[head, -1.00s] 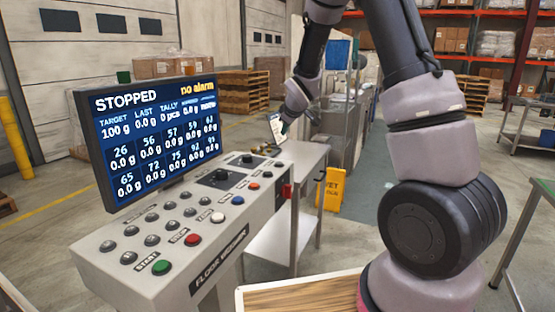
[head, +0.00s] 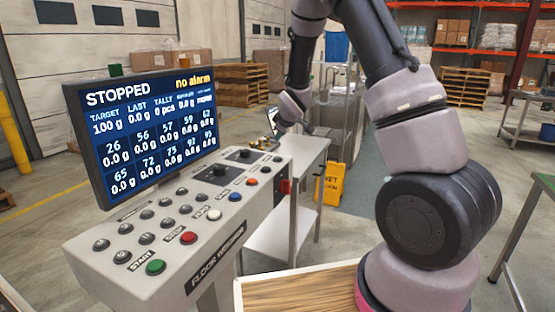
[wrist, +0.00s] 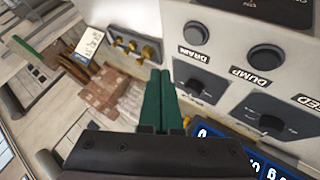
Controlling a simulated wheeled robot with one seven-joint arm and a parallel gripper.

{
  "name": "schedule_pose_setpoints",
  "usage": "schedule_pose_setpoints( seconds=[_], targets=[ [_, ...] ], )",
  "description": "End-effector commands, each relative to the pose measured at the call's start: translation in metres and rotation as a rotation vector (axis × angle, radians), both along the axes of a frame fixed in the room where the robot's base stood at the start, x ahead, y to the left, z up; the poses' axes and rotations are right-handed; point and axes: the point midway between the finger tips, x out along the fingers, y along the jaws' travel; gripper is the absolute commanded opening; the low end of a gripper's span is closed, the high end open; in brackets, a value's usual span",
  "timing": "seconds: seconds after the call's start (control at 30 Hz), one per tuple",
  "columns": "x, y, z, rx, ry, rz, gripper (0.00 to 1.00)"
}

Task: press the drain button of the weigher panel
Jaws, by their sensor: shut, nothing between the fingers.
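The weigher panel (head: 110,262) stands at the left in the head view, with its screen (head: 150,125) reading STOPPED and "no alarm". In the wrist view the drain button (wrist: 196,33) is a round grey button above the DRAIN label. A dark knob (wrist: 195,87) sits below that label, and the dump button (wrist: 267,57) is to the right. My gripper (wrist: 162,75) has green fingers, shut together and empty. They show left of the knob and below left of the drain button, apparently apart from it. In the head view the fingertips are too small to tell.
Gold fittings (wrist: 138,46) on a plate lie beside the panel, above left of my fingers. A metal side table (head: 300,165) stands beyond the panel, near a yellow floor sign (head: 330,187). A wooden-topped surface (head: 300,292) is at the front.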

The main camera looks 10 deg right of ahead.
Motion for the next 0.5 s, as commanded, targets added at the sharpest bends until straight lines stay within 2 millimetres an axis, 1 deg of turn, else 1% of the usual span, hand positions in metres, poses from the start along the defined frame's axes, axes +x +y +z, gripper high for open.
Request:
schedule_pose_setpoints(
  seconds=[0.03, 0.2, 0.4, 0.5],
  targets=[
    [-0.001, 0.0, -0.01, -0.001, 0.004, -0.001, 0.0],
    [-0.001, 0.0, -0.032, 0.0, 0.004, -0.001, 0.0],
    [0.0, 0.0, -0.049, 0.0, 0.002, -0.001, 0.0],
    [0.0, 0.0, -0.052, 0.001, 0.002, -0.002, 0.0]
  ],
)
